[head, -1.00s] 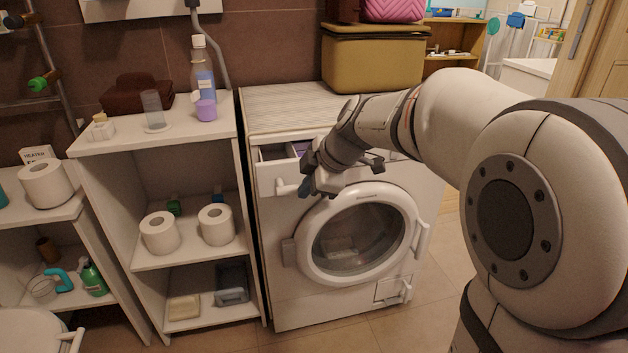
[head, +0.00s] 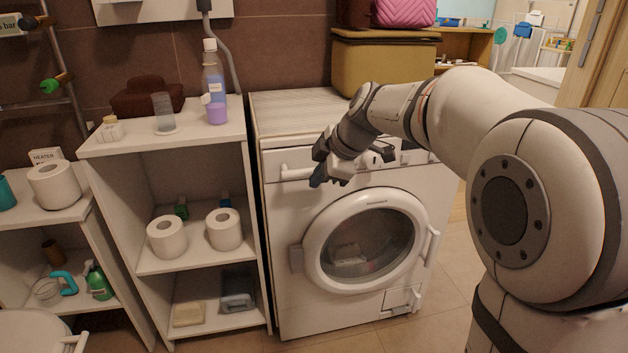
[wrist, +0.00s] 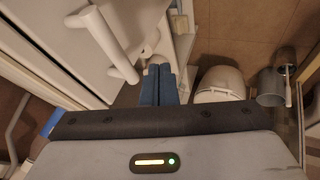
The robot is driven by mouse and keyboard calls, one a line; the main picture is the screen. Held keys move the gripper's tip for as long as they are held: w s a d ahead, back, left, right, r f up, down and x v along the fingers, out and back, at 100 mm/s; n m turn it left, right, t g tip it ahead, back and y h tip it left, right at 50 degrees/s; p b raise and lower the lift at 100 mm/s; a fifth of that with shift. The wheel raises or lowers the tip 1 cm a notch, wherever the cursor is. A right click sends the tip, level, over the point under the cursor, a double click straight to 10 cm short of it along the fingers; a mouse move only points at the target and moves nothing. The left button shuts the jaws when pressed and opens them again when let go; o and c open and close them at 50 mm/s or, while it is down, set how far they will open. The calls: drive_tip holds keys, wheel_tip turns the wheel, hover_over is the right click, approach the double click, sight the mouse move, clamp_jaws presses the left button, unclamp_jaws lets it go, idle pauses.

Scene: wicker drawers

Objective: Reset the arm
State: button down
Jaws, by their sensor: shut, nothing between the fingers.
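My gripper (head: 317,178) is in front of the top of the white washing machine (head: 285,240), just right of the detergent drawer's handle (head: 297,173). The drawer is flush with the machine's front. In the wrist view the blue fingertips (wrist: 158,85) are together with nothing between them. The white handle also shows in the wrist view (wrist: 100,38), up and left of the fingertips, apart from them. The machine's round door (head: 365,240) is closed below my gripper. My arm covers part of the control panel.
A white shelf (head: 200,137) with a bottle (head: 213,85) and toilet rolls (head: 167,237) stands left of the machine. A mustard case (head: 385,62) sits on the machine top. Floor shows at the lower right of the machine. A toilet (wrist: 220,85) shows in the wrist view.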

drive_tip(key=w+p+v, duration=0.1)
drive_tip(key=p+v, duration=0.2)
drive_tip(key=v, duration=0.6)
drive_tip(key=s+d+r+m+h+p, duration=0.1)
drive_tip(key=s+d+r+m+p, duration=0.2)
drive_tip(key=s+m+p, duration=0.3)
drive_tip(key=s+d+r+m+g+h+p, duration=0.1)
drive_tip(key=s+r+m+p, duration=0.4)
drive_tip(key=s+p, duration=0.5)
drive_tip(key=s+d+r+m+h+p, duration=0.3)
drive_tip(key=s+d+r+m+p, duration=0.2)
drive_tip(key=p, duration=0.6)
drive_tip(key=s+m, duration=0.2)
drive_tip(key=m, duration=0.1)
drive_tip(key=shift+s+d+m+g, duration=0.3)
drive_tip(key=shift+s+d, duration=0.1)
